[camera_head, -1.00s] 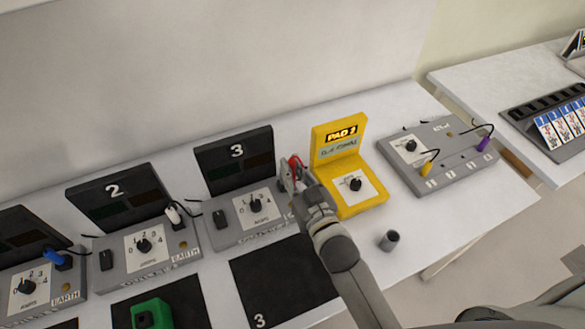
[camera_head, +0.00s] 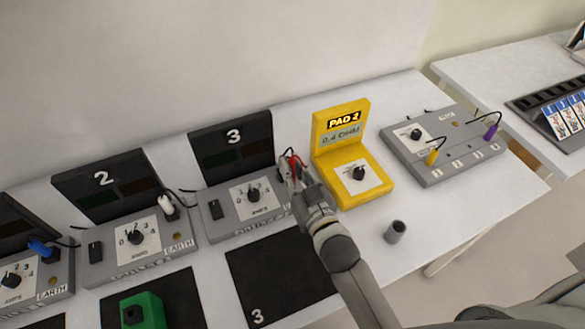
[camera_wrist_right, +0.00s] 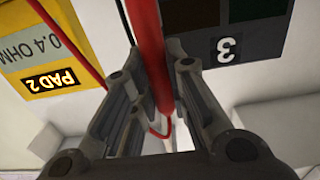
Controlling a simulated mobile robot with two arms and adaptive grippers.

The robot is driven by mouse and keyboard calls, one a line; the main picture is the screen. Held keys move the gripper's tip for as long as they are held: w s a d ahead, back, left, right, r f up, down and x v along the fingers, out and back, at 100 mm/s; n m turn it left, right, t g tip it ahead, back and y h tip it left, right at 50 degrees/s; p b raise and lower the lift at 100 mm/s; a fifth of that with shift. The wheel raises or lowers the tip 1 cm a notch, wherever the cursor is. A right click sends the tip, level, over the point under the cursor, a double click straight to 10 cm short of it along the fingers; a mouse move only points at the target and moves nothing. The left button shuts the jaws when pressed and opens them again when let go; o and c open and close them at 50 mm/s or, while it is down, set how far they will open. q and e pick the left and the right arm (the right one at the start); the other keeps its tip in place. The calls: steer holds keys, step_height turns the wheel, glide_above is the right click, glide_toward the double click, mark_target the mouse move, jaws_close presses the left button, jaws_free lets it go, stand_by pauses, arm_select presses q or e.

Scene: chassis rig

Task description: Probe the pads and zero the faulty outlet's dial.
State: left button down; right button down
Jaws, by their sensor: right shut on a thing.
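My right gripper (camera_head: 292,180) is at the right end of the outlet unit marked 3 (camera_head: 223,220), between it and the yellow meter (camera_head: 377,190). It is shut on a red probe (camera_wrist_right: 150,60), which also shows at the fingers in the head view (camera_head: 294,166). The probe's tip is hidden. The meter's screen reads PAD 2 and 0.4 OHM. Unit 3 has a black dial (camera_head: 254,194) and a dark display above. Unit 2 (camera_head: 110,265) has a dial (camera_head: 136,237) and a white plug (camera_head: 165,205). Another unit with a blue plug (camera_head: 41,248) is at the left edge. My left gripper is not in view.
A grey box (camera_head: 430,172) with a yellow plug (camera_head: 432,157) and a purple plug (camera_head: 491,131) stands right of the meter. A grey cup (camera_head: 395,232) stands in front. A green block (camera_head: 143,309) sits on a black mat. Mat 3 (camera_head: 280,275) is bare.

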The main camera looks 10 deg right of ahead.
mark_target(293, 160)
steer(key=shift+f+b, duration=0.4)
steer(key=shift+f, duration=0.25)
stand_by(1.0)
steer(key=shift+r, duration=0.1)
step_height(293, 160, up, 7)
steer(key=p, duration=0.7)
stand_by(0.3)
stand_by(1.3)
